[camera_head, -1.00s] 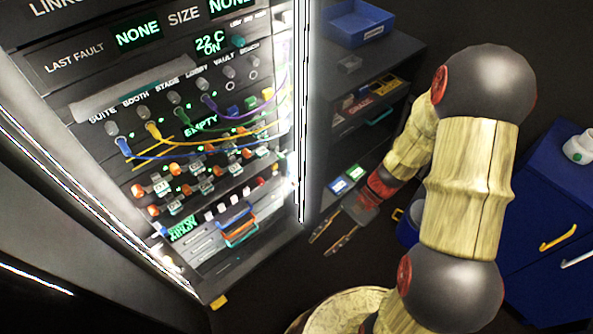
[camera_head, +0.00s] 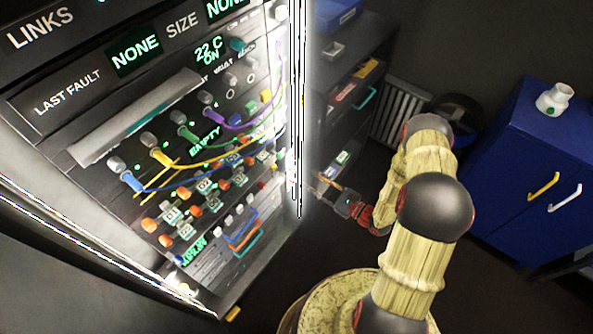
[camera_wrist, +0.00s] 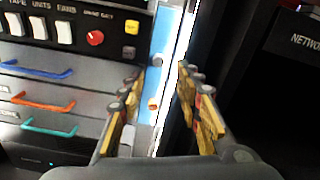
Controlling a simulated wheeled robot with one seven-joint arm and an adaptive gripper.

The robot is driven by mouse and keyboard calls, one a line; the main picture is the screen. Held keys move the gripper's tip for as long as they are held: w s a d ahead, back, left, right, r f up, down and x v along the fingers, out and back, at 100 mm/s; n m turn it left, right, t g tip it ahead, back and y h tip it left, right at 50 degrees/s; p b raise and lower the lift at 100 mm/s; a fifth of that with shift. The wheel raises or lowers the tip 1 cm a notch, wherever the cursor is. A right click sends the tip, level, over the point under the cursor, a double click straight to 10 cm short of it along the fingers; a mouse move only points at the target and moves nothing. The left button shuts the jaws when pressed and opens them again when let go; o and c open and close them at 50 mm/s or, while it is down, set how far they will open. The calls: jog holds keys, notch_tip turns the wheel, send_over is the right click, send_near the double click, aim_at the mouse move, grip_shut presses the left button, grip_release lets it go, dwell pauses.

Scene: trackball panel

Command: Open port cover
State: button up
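A long pale grey flap (camera_head: 135,118) stands out from the rack front above the row of plugged ports in the head view. It looks like the port cover, but I cannot be sure. Plugs with blue, yellow, green and purple cables (camera_head: 225,135) sit just below it. My gripper (camera_head: 326,187) is beside the rack's bright right edge, low and apart from the flap. In the wrist view my gripper (camera_wrist: 158,98) has its two yellow fingers apart with nothing held between them. The flap is not in the wrist view.
The rack's lit edge strip (camera_wrist: 176,75) runs behind the fingers in the wrist view. Drawer handles in blue (camera_wrist: 40,71), orange (camera_wrist: 42,101) and teal (camera_wrist: 48,127) are at left. A blue cabinet (camera_head: 520,170) stands right. Dark floor lies between.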

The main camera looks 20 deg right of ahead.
aim_at(294, 169)
jog(key=shift+b+x, duration=0.95)
jog(key=shift+x, duration=2.95)
jog(key=shift+a, duration=0.1)
jog(key=c, duration=0.3)
grip_shut()
